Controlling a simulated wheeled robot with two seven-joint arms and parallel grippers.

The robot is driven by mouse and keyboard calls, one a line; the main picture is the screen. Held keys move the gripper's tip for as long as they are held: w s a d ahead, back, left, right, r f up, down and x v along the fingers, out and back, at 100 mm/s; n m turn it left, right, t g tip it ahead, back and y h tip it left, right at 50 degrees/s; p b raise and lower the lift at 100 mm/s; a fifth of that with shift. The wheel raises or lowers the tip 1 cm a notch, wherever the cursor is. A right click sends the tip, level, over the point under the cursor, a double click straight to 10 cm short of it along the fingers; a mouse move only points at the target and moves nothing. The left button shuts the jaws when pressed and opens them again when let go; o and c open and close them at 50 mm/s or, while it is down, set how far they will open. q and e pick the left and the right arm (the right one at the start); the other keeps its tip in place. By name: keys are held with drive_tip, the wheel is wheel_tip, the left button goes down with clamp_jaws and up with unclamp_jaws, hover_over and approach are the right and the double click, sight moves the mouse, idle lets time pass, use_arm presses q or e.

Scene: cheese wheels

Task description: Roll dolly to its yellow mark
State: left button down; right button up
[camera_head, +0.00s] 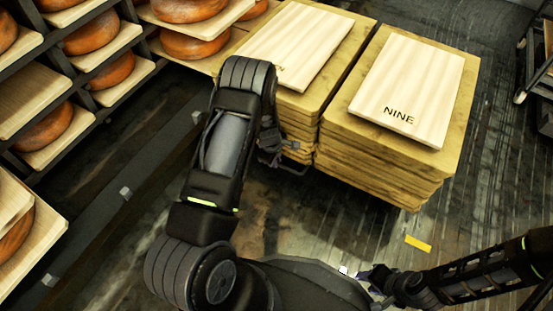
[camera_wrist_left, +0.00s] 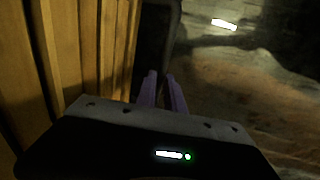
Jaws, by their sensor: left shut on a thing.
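Two stacks of wooden boards stand side by side, the right one (camera_head: 385,165) topped by a pale board marked NINE (camera_head: 408,90). The dolly under them is mostly hidden; a dark edge (camera_head: 294,168) shows low beside the left stack. My left gripper (camera_head: 270,155) is low at that stack's near side, partly hidden by my arm. In the left wrist view its purple fingers (camera_wrist_left: 160,90) are closed at a dark bar (camera_wrist_left: 157,45) beside the boards, seemingly part of the dolly. The yellow mark (camera_head: 418,243) lies on the floor, in front of the right stack. My right gripper (camera_head: 362,275) is low at the bottom; its jaws are unclear.
A rack (camera_head: 85,75) with orange cheese wheels on boards fills the left side. A dark wheeled cart (camera_head: 530,60) stands at the upper right. The floor around the yellow mark and right of the stacks is clear. A white patch (camera_wrist_left: 224,24) shows on the floor.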

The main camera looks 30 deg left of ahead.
use_arm(q)
drive_tip(key=shift+s, duration=0.1)
drive_tip(key=c, duration=1.5)
unclamp_jaws()
drive_tip(key=shift+o, duration=0.2)
wheel_tip(320, 180, up, 8)
drive_tip(key=s+p, duration=0.1)
drive_tip(key=p, duration=0.2)
drive_tip(key=shift+s+f, duration=0.2)
